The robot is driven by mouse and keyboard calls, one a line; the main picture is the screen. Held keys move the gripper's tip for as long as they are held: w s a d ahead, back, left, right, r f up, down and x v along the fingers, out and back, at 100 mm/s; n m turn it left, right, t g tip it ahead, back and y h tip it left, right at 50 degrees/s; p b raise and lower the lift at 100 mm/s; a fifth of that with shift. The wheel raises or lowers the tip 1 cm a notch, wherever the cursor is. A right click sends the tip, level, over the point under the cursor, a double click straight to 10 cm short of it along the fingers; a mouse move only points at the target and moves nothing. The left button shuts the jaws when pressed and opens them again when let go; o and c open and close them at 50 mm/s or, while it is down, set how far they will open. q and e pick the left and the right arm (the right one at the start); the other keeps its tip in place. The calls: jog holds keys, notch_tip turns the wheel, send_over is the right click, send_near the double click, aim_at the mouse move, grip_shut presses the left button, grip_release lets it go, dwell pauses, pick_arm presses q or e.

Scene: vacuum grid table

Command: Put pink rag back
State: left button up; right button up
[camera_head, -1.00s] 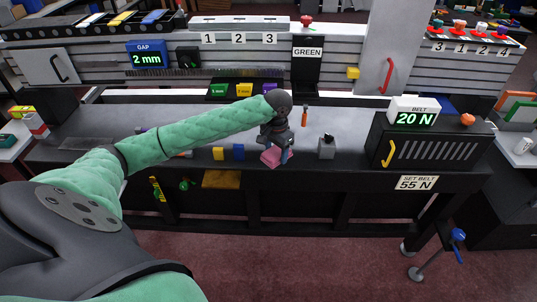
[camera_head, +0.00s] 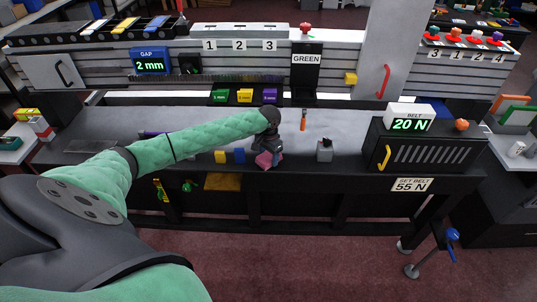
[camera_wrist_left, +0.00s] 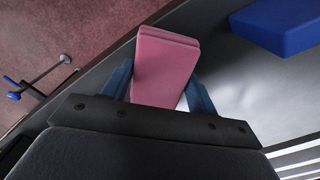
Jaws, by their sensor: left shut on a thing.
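The pink rag (camera_head: 265,160) is a small folded pink block near the front edge of the grey workbench. My left gripper (camera_head: 270,156) is shut on it from above. In the left wrist view the pink rag (camera_wrist_left: 164,68) sits between the two blue fingers of the left gripper (camera_wrist_left: 160,92), over the bench's front edge. Whether the rag touches the bench is hard to tell. My right gripper is out of view.
A yellow block (camera_head: 220,157) and a blue block (camera_head: 239,156) stand left of the rag. A small grey block (camera_head: 325,151) and an orange-handled tool (camera_head: 303,120) are to the right. The belt unit (camera_head: 420,150) stands farther right. A yellow cloth (camera_head: 223,182) hangs at the front edge.

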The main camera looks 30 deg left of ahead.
aim_at(269, 156)
pick_arm(q)
jog(key=shift+f, duration=0.3)
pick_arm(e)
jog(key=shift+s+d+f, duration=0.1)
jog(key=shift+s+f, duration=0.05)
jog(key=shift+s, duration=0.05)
pick_arm(q)
jog(key=o, duration=0.9)
jog(key=shift+f, duration=0.1)
jog(key=shift+o, duration=0.2)
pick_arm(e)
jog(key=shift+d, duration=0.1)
pick_arm(q)
jog(key=shift+r, duration=0.35)
notch_tip(269, 156, up, 6)
jog(key=b, duration=0.2)
jog(key=shift+r+b, duration=0.15)
jog(key=shift+b, duration=0.25)
jog(key=shift+r, duration=0.4)
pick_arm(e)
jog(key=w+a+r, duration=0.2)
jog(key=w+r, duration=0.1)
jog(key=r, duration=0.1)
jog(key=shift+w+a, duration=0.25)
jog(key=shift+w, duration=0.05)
